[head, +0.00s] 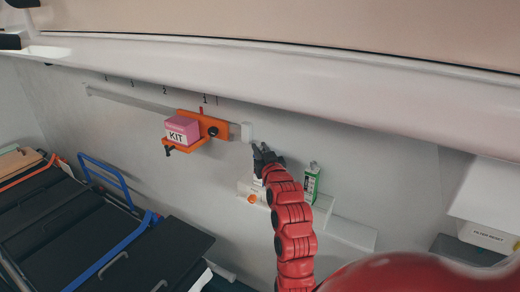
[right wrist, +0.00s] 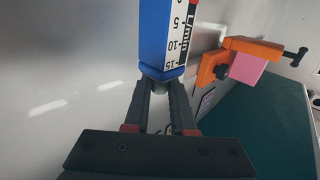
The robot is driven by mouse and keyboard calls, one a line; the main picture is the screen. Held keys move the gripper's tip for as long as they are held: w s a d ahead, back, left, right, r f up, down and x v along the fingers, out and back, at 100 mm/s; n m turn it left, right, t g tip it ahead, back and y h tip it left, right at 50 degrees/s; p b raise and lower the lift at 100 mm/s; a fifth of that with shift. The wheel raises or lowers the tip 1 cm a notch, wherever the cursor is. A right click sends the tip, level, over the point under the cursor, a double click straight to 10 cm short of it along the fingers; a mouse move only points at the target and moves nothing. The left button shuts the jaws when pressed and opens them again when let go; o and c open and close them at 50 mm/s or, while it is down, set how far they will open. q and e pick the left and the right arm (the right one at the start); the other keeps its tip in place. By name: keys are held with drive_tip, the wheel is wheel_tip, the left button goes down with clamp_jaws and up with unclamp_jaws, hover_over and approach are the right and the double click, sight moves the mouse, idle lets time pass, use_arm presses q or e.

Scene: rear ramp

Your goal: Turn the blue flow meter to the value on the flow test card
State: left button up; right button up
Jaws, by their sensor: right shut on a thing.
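The blue flow meter (right wrist: 152,35) shows in the right wrist view, with a white scale marked L/min and 5, 10, 15. The scale appears upside down there. In the head view my right gripper (head: 264,152) is at the wall beside the rail, and I cannot make out the blue meter there. I cannot make out the flow test card in either view. My left gripper is not in view.
An orange clamp bracket (head: 219,127) with a pink KIT box (head: 182,129) sits on the wall rail (head: 130,99), left of my right gripper. A green and white container (head: 312,180) stands on a white ledge (head: 348,232). A black stretcher (head: 75,225) is at the lower left.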

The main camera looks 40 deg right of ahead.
clamp_jaws()
